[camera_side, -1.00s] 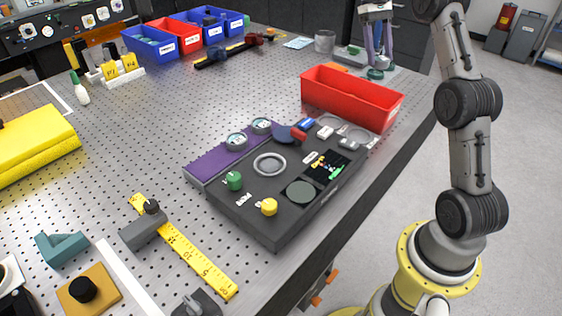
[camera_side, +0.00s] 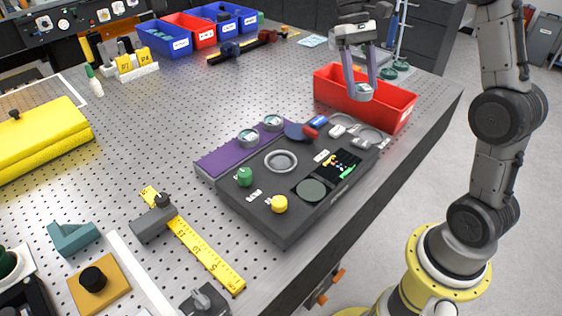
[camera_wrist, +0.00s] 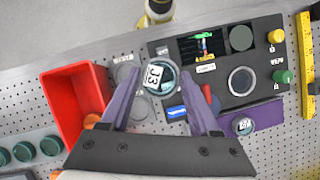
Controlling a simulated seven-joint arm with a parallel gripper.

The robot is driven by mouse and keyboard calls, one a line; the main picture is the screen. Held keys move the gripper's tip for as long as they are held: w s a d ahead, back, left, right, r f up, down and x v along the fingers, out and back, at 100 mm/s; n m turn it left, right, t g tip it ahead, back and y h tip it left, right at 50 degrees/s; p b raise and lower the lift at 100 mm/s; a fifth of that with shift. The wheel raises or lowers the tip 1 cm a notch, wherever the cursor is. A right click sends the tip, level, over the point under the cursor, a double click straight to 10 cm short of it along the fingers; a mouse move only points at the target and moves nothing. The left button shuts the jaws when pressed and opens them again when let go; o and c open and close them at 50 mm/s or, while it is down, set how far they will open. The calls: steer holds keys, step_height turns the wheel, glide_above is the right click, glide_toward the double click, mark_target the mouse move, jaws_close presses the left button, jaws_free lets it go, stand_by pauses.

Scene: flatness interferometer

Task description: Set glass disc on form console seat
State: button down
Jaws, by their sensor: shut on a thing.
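My gripper (camera_side: 359,88) is shut on a glass disc (camera_side: 359,92) with a dark rim. It holds the disc in the air, in front of the red bin in the side view. In the wrist view the disc (camera_wrist: 158,76) shows a white label reading "J3" between the purple fingers. The black console (camera_side: 262,208) lies on the perforated table, below and to the left of the gripper in the side view. A grey ring seat (camera_side: 281,161) on the console looks empty; it also shows in the wrist view (camera_wrist: 242,81).
A red bin (camera_side: 402,118) stands behind the console. A purple strip (camera_side: 215,160) carries two labelled discs (camera_side: 248,137).

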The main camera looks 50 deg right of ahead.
steer(key=s+a+r+n+h, duration=0.1)
steer(key=s+a+n, duration=0.25)
steer(key=a, duration=0.45)
steer(key=s+a+r+n+h, duration=0.1)
steer(key=s+a+n, duration=0.1)
steer(key=s+a, duration=0.35)
glide_above(285, 164)
steer(key=shift+n+h, duration=0.25)
steer(key=shift+h, duration=0.05)
step_height(285, 164, down, 8)
steer(key=shift+w+f, duration=0.15)
steer(key=shift+f, duration=0.1)
steer(key=shift+w+a+f, duration=0.2)
steer(key=shift+w+f, duration=0.25)
steer(key=shift+f, duration=0.15)
steer(key=f, duration=0.3)
steer(key=shift+w+f, duration=0.2)
steer(key=shift+f, duration=0.15)
